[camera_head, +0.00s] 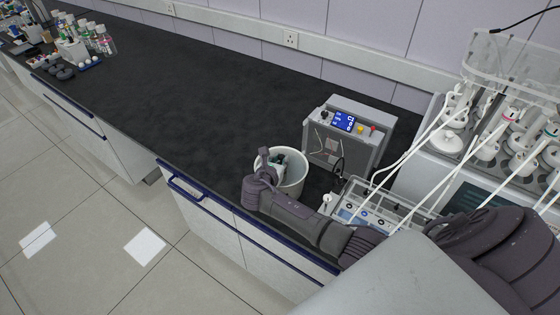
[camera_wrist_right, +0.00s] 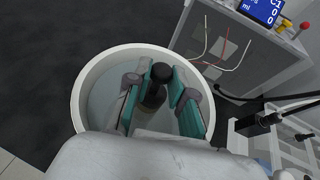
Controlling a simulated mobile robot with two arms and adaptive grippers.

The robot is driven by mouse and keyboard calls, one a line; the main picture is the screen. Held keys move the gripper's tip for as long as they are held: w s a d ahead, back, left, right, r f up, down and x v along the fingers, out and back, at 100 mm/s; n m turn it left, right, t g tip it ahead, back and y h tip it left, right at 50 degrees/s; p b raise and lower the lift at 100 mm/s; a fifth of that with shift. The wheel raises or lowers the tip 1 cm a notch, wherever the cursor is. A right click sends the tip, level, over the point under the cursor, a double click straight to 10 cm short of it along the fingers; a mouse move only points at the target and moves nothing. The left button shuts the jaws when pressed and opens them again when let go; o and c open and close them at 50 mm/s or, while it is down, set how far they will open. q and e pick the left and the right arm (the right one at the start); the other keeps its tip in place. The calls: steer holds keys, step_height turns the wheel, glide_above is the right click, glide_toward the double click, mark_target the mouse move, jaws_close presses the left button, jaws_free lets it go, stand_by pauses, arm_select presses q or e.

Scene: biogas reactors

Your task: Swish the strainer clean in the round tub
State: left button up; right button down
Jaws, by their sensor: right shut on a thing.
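The round white tub (camera_head: 299,172) stands near the front edge of the black bench. It also shows in the right wrist view (camera_wrist_right: 101,72), with a pale grey-green inside. My right gripper (camera_head: 277,160) reaches over the tub's near rim, with its fingers down inside the tub's opening. In the right wrist view, its teal-padded fingers (camera_wrist_right: 160,90) are shut on a dark, round-topped handle (camera_wrist_right: 159,73), which looks to be the strainer's. The strainer's mesh end is hidden below the fingers. I cannot tell how deep it sits. My left gripper is not in view.
A grey control box (camera_head: 345,135) with a blue display stands just behind and right of the tub. A low clear-sided device (camera_head: 375,203) and a rack of bottles with white tubes (camera_head: 490,140) are to the right. The bench left of the tub is clear.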

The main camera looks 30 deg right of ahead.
step_height(320, 180, up, 7)
stand_by(0.5)
stand_by(0.4)
steer(key=shift+f+b, duration=1.65)
steer(key=shift+f, duration=1.85)
steer(key=shift+f+b, duration=0.8)
steer(key=shift+f, duration=0.95)
steer(key=shift+r, duration=0.1)
step_height(320, 180, up, 4)
steer(key=p, duration=0.4)
steer(key=shift+f, duration=0.25)
